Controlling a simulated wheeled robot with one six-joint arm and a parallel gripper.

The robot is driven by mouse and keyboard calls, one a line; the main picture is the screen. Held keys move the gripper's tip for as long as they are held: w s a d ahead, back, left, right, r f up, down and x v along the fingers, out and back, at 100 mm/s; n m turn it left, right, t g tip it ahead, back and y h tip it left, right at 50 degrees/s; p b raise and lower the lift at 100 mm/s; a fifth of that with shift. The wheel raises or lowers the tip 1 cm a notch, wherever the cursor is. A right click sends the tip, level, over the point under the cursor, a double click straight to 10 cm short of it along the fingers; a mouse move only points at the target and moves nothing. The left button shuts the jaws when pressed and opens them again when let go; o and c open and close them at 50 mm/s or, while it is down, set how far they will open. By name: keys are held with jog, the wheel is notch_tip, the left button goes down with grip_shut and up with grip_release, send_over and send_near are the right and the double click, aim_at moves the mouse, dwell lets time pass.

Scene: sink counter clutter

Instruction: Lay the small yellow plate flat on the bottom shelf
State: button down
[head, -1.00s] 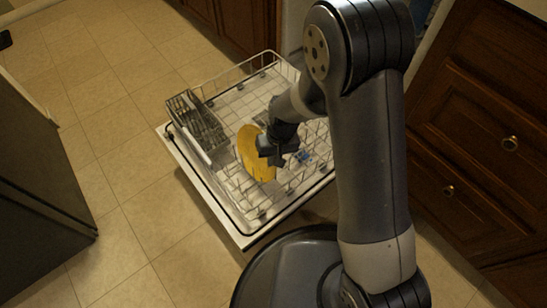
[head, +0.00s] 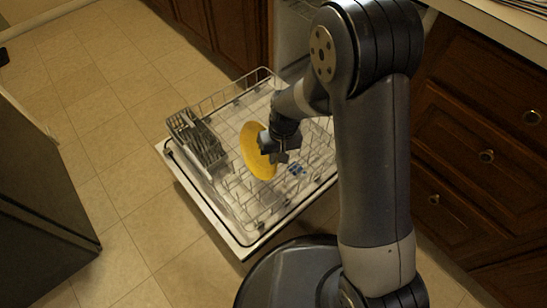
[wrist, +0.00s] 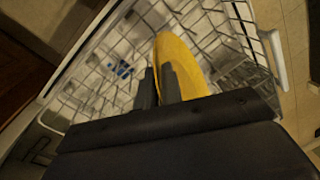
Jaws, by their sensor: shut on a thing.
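The small yellow plate (head: 256,152) is held on edge, tilted, over the pulled-out white wire dishwasher rack (head: 232,193). My gripper (head: 277,150) is shut on the plate's right side in the head view. In the wrist view the plate (wrist: 182,62) rises between the two dark fingers of my gripper (wrist: 160,84), above the rack's wires. I cannot tell whether the plate's lower edge touches the rack. No bottom shelf can be made out for certain in these views.
A grey cutlery basket (head: 196,138) stands at the rack's left side. A small blue thing (head: 297,169) lies in the rack, right of the plate. The open dishwasher door (head: 205,212) lies beneath the rack. Wooden drawers (head: 480,150) are close on the right. Tiled floor is clear on the left.

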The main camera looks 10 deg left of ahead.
notch_tip(320, 180, up, 6)
jog(key=w+d+p, duration=0.1)
jog(key=p, duration=0.3)
jog(key=shift+w+d, duration=0.15)
jog(key=shift+w, duration=0.15)
dwell(0.4)
jog(key=w+d+r+m, duration=0.3)
jog(key=w+d+r, duration=0.15)
jog(key=d, duration=0.55)
jog(key=w+d+r+m, duration=0.25)
jog(key=d+r, duration=0.25)
jog(key=d, duration=0.4)
notch_tip(320, 180, up, 15)
jog(key=s+d+p, duration=0.1)
jog(key=s+p, duration=0.1)
jog(key=p, duration=2.2)
jog(key=shift+d+t, duration=0.2)
jog(key=shift+t, duration=0.2)
jog(key=shift+s+f, duration=0.1)
jog(key=shift+f, duration=0.05)
